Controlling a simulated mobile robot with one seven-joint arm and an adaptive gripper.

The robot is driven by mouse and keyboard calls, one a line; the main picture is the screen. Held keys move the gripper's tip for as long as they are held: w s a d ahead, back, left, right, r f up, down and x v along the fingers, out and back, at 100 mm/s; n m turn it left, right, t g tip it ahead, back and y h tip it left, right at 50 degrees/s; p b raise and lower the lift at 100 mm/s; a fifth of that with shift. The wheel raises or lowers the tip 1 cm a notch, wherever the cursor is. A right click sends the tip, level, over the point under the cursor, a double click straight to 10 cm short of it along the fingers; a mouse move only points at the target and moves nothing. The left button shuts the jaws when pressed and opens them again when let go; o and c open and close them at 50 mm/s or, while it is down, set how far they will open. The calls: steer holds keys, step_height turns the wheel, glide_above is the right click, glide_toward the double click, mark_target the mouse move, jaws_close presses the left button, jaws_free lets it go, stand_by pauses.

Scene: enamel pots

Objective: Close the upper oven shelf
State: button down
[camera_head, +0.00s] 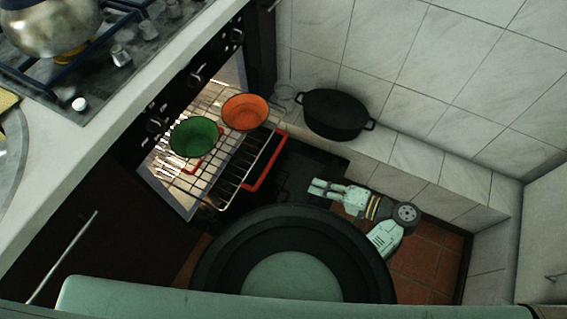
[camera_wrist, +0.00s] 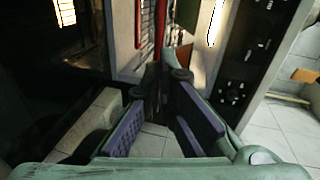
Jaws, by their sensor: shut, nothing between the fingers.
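The upper oven shelf is a wire rack (camera_head: 176,181) that sticks out of the lit, open oven. A green bowl-shaped pot (camera_head: 195,137) and an orange one (camera_head: 245,112) stand on it. My gripper (camera_head: 317,187) is to the right of the rack, apart from it, over the dark open oven door (camera_head: 300,160). In the wrist view, my gripper (camera_wrist: 162,86) points towards the oven front; its fingers are shut and empty. A rack part (camera_wrist: 146,27) and a red edge (camera_wrist: 160,22) show beyond the fingertips.
A red-rimmed tray (camera_head: 267,165) shows below the rack. A black pot (camera_head: 336,114) and a glass (camera_head: 283,97) stand on the tiled ledge (camera_head: 415,155) by the wall. The counter (camera_head: 110,112) and stove knobs are at the left. Some tiled floor (camera_head: 415,262) is bare at the right.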

mark_target(190, 137)
steer(key=shift+m, duration=0.3)
steer(key=x, duration=0.8)
steer(key=s+x, duration=0.1)
steer(key=x, duration=0.4)
steer(key=shift+a+r, duration=0.25)
steer(key=shift+r, duration=0.05)
steer(key=shift+w+a+f, duration=0.15)
steer(key=shift+a+f, duration=0.05)
steer(key=shift+a, duration=0.25)
steer(key=r+b+x, duration=0.1)
steer(key=r+x, duration=0.1)
steer(key=x, duration=0.7)
steer(key=a+r+b+x, duration=0.1)
steer(key=r+x, duration=0.1)
steer(key=x, duration=0.6)
steer(key=r+b+x, duration=0.1)
steer(key=r+x, duration=0.1)
steer(key=x, duration=0.7)
steer(key=shift+a, duration=0.6)
steer(key=shift+w+a+r, duration=0.1)
steer(key=shift+w+a, duration=0.2)
steer(key=shift+a, duration=0.3)
steer(key=shift+r+y, duration=0.1)
steer(key=shift+y, duration=0.2)
